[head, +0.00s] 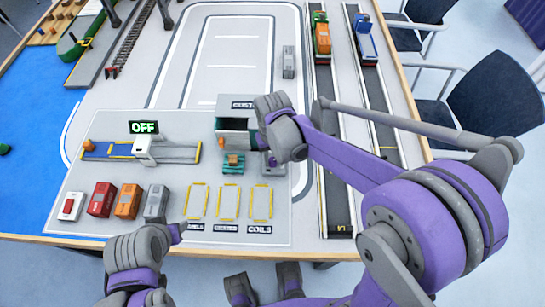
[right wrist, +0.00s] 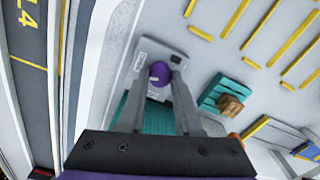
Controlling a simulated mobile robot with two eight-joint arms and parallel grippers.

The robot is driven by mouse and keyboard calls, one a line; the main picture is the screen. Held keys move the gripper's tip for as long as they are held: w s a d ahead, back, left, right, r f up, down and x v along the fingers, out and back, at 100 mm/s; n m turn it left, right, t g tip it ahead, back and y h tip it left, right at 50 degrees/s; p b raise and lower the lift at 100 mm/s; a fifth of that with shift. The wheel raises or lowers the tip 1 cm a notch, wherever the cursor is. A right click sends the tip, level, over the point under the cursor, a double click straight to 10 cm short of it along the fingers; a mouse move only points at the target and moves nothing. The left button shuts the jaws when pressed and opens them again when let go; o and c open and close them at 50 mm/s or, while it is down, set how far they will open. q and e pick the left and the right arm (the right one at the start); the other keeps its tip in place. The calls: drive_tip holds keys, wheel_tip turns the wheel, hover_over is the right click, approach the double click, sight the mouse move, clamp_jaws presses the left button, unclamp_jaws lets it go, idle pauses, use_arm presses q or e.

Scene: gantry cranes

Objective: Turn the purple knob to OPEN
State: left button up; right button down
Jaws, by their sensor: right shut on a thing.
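The purple knob (right wrist: 160,73) sits on a small grey box (right wrist: 153,55) in the right wrist view. My right gripper (right wrist: 158,78) has its two fingers on either side of the knob and is shut on it. Small pale markings on the box are too small to read. In the head view my right gripper (head: 280,135) is over the grey box (head: 272,168) beside the teal customs booth (head: 235,125); the knob is hidden there by the hand. My left gripper (head: 172,232) is low at the front edge of the table, and its fingers are unclear.
A scale-like unit with an OFF sign (head: 144,127) is further left. Several coloured containers (head: 128,200) line the front. Two dark lanes with trucks (head: 321,38) run at the right.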

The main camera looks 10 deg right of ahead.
sight(273, 160)
drive_tip(key=shift+m, duration=1.9)
drive_tip(key=c, duration=0.6)
unclamp_jaws()
wheel_tip(273, 160, up, 11)
drive_tip(key=shift+p, duration=0.4)
drive_tip(key=shift+f, duration=0.1)
